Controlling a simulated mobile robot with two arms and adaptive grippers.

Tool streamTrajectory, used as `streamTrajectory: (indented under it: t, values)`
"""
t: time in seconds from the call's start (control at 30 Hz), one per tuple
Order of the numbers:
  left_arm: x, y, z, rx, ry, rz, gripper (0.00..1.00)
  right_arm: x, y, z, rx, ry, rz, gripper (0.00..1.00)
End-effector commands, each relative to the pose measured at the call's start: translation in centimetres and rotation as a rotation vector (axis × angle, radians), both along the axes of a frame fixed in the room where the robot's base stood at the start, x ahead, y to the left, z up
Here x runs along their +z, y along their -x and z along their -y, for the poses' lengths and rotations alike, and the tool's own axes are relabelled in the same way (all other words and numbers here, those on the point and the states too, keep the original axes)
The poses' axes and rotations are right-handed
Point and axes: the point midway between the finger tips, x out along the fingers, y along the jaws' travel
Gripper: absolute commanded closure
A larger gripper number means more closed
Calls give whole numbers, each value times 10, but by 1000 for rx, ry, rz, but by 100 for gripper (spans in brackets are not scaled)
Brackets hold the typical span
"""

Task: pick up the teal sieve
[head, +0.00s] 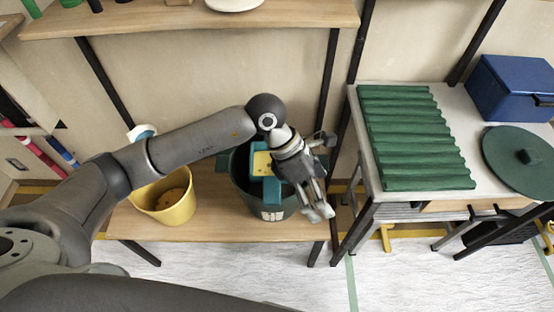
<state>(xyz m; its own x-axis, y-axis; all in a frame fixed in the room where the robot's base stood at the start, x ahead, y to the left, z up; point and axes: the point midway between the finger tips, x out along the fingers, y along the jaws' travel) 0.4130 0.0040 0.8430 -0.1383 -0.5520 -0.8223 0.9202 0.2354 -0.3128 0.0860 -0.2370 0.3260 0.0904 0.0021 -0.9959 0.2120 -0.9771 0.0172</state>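A teal object with a yellow patch (272,190), which seems to be the sieve, sits in the mouth of a dark green bucket (240,188) on the low wooden shelf. Part of it is hidden by the bucket and by my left arm. My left gripper (322,212) hangs over the bucket's right side, pointing down and right of the teal object. I cannot tell whether its fingers are apart, and I see nothing clearly held in it. My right gripper is not in view.
A yellow bucket (170,205) stands on the shelf (215,229) to the left. An upper shelf (190,17) runs overhead. To the right, a white table (466,135) holds a green corrugated sheet (415,140), a blue box (512,88) and a green round lid (510,165). Black posts stand between.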

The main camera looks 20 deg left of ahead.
Motion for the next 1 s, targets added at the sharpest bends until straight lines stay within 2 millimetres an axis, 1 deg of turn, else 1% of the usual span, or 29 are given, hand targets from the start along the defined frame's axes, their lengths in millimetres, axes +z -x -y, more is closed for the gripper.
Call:
streamTrajectory:
  t: [0.03, 0.07, 0.1, 0.2, 0.3, 0.37, 0.43, 0.6, 0.7, 0.87, 1.0]
  values:
    - [-6, -11, -25, -21, -119, 46, 0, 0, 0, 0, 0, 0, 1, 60]
    - [-10, -17, -40, -33, -189, 67, 0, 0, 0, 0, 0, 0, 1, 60]
    - [-13, -24, -59, -42, -273, 92, 0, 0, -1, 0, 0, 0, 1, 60]
    - [-14, -37, -98, -54, -442, 135, 0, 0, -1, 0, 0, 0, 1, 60]
    - [-12, -46, -122, -55, -542, 158, 0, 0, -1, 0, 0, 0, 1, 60]
    - [-12, -47, -129, -55, -574, 161, 0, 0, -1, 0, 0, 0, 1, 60]
    - [-19, -48, -132, -55, -589, 162, 0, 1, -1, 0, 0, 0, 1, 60]
    - [-47, -47, -132, -55, -587, 160, 0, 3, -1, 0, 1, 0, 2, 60]
    - [-59, -47, -131, -56, -585, 161, 0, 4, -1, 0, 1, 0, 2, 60]
    - [-70, -48, -131, -56, -585, 161, 0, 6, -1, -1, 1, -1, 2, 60]
    - [-88, -46, -131, -56, -584, 158, 0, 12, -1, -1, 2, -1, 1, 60]
